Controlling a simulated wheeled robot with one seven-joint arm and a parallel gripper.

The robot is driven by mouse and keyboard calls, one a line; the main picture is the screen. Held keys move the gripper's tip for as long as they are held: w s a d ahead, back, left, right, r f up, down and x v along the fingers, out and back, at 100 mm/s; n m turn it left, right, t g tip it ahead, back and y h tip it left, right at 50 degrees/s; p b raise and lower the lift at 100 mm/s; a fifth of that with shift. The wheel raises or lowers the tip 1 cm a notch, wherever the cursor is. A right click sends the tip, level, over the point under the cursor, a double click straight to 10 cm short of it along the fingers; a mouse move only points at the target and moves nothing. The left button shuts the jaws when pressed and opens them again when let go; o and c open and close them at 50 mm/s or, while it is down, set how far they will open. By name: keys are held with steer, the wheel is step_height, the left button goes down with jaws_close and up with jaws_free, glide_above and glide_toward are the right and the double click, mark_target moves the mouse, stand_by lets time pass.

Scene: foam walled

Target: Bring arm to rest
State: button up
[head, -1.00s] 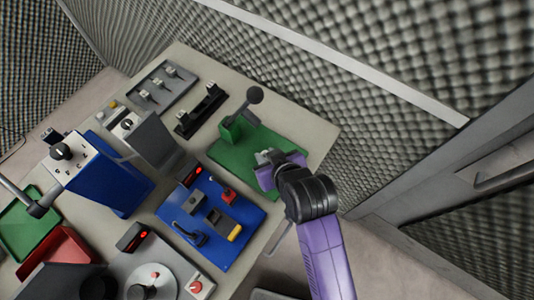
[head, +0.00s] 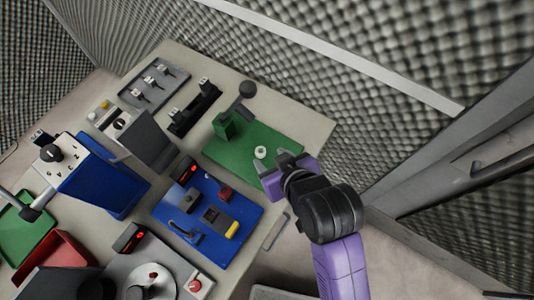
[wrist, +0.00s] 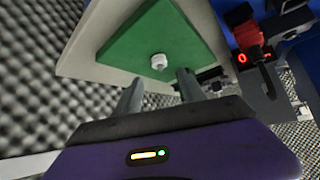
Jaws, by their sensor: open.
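My gripper (head: 276,168) is at the end of my purple and black arm, over the near right edge of the green board on the table. In the wrist view my gripper (wrist: 158,92) shows two grey fingers spread apart with nothing between them. A small white round piece (head: 261,152) sits on the green board (head: 285,145), just beyond the fingertips and apart from them. The white piece also shows in the wrist view (wrist: 158,61), beyond the fingers.
A green block with a dark lever (head: 226,122) stands on the board's far left. A blue panel (head: 240,205) with switches lies left of my gripper. A blue box (head: 100,180) and grey box (head: 145,135) stand further left. Foam wall (head: 400,140) is at right; floor shows in front.

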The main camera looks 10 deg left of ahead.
steer(key=shift+s+d+r, duration=0.15)
steer(key=shift+s+r, duration=0.05)
steer(key=shift+r, duration=0.05)
stand_by(0.4)
